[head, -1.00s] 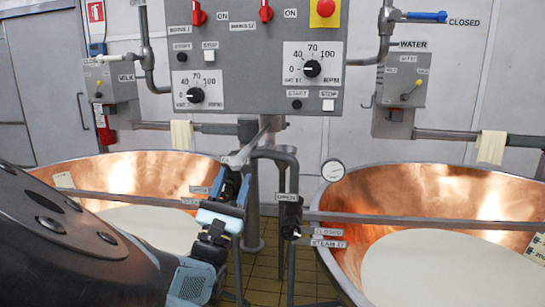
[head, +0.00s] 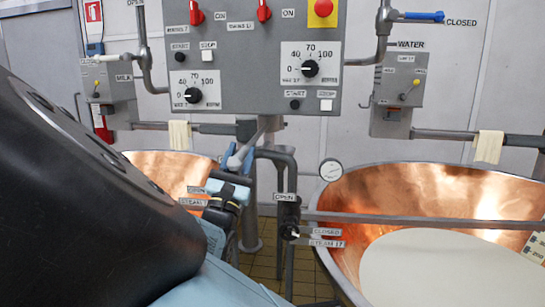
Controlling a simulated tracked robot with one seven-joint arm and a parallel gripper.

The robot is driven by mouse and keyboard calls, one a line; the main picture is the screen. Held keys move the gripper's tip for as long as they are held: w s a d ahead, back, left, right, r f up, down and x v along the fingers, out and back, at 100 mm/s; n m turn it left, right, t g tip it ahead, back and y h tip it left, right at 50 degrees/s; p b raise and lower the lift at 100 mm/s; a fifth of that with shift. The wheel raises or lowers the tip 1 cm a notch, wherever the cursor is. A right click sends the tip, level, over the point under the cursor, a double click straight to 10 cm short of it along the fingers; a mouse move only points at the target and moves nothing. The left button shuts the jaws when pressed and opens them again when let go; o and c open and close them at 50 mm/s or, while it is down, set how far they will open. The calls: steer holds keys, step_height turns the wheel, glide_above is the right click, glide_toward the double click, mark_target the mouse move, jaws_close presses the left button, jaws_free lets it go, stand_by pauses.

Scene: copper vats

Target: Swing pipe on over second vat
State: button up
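A short light-grey pipe (head: 252,145) slants down and left from under the control panel, between the two copper vats. Its lower end meets the blue fingers of my gripper (head: 236,170). My arm hides much of the gripper, so I cannot tell whether the fingers are closed on the pipe. The second vat (head: 345,215), at the right, holds white liquid. The left vat (head: 160,165) is mostly hidden behind my dark arm. The pipe's lower end is between the vats, apart from the right vat's rim.
A dark bent steam pipe (head: 289,165) with a valve (head: 290,222) stands just right of my gripper. A grey bar (head: 420,222) crosses the right vat, and a round gauge (head: 331,171) sits at its rim. The control panel (head: 250,60) hangs above.

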jaws_close()
